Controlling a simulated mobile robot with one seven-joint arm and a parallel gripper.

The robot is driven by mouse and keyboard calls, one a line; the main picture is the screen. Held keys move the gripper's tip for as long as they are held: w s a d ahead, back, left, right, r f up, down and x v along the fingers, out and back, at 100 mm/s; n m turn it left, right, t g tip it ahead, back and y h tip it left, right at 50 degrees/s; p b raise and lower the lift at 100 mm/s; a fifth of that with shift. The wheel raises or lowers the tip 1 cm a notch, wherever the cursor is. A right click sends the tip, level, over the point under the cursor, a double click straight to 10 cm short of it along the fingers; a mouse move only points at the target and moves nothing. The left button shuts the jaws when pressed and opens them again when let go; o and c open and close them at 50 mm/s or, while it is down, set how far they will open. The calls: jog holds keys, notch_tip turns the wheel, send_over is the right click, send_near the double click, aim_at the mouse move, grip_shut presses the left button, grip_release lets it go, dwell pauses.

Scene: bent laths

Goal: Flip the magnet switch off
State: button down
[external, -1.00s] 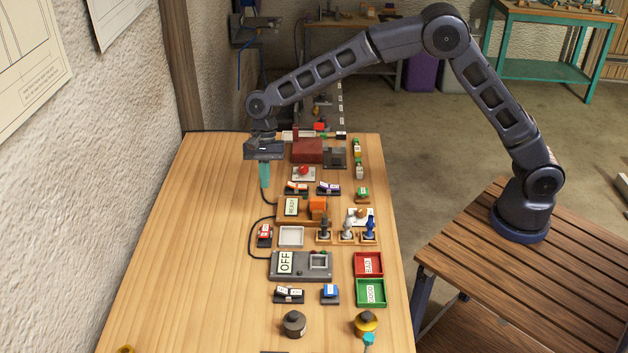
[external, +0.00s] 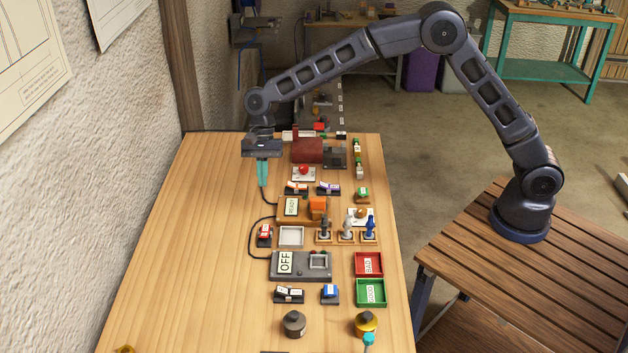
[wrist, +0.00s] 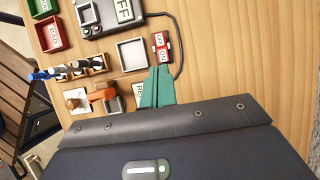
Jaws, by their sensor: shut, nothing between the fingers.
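A red rocker switch (external: 264,235) with white labels sits on a dark base left of the white square tray. It also shows in the wrist view (wrist: 162,47), just beyond my fingertips. Other rocker switches are orange (external: 296,187), purple (external: 328,188), white (external: 289,293) and blue (external: 330,292). I cannot tell from labels which one is the magnet switch. My gripper (external: 263,185) has teal fingers pointing down, shut and empty, above the table left of the READY sign. In the wrist view the fingers (wrist: 160,69) point toward the red switch and appear apart from it.
A grey box (external: 318,265) with an OFF sign stands near the white square tray (external: 291,236). Red (external: 358,271) and green (external: 359,299) trays lie at right. Small levers, the READY sign (external: 291,207) and a black cable are close by. The table's left side is clear.

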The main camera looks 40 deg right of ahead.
aim_at(264, 234)
jog(key=x, duration=1.4)
jog(key=shift+s+a, duration=0.1)
dwell(0.4)
jog(key=shift+s+a+f+t+h, duration=0.15)
jog(key=shift+s+f+t+h, duration=0.05)
jog(key=shift+t+h, duration=0.1)
jog(key=shift+w, duration=0.25)
